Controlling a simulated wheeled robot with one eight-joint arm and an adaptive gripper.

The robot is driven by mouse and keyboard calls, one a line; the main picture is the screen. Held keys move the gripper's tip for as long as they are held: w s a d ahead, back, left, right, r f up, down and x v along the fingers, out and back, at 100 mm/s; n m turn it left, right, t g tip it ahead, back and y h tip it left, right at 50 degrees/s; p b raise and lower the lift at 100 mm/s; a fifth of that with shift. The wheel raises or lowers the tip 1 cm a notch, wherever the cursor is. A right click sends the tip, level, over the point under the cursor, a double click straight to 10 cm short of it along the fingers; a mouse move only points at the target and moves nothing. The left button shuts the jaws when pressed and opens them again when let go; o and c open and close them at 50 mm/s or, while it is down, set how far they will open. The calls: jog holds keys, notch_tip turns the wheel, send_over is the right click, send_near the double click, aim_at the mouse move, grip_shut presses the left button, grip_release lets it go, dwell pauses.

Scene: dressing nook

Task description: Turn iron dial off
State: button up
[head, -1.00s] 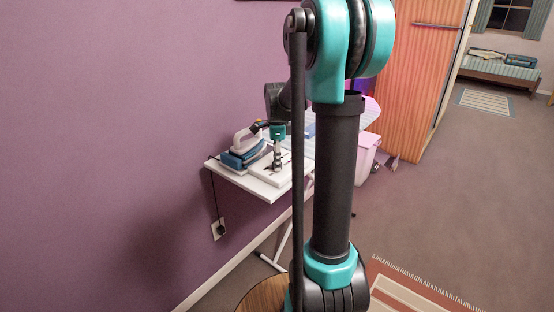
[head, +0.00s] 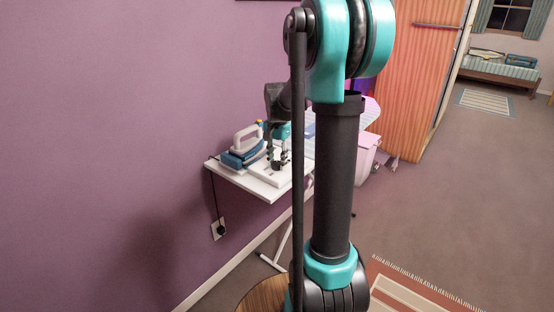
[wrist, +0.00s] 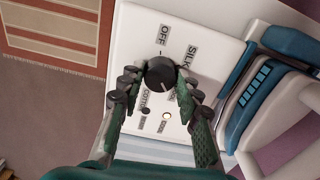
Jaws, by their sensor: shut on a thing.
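The iron dial (wrist: 160,73) is a round black knob on a white panel (wrist: 133,45) in the wrist view. Labels around it include OFF at the top and SILK at the upper right; the lower ones are partly covered. I cannot read clearly where the dial points. A small lamp (wrist: 167,115) on the panel glows pale yellow. My gripper (wrist: 158,78) is shut on the dial, one finger on each side. In the head view my gripper (head: 277,163) is down at the panel, small and partly dark. The blue and white iron (head: 243,150) stands beside it.
The iron (wrist: 265,85) is close to the panel's right side in the wrist view. The white board (head: 262,188) stands against the purple wall, with a cord running down to a wall socket (head: 218,230). A pink bin (head: 366,158) is behind my arm. Open floor lies right.

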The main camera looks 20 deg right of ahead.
jog(key=n, duration=1.5)
jog(key=shift+n, duration=0.3)
jog(key=n, duration=0.3)
jog(key=shift+n, duration=0.3)
jog(key=n, duration=0.3)
jog(key=shift+n, duration=0.3)
jog(key=n, duration=0.4)
jog(key=shift+n, duration=1.8)
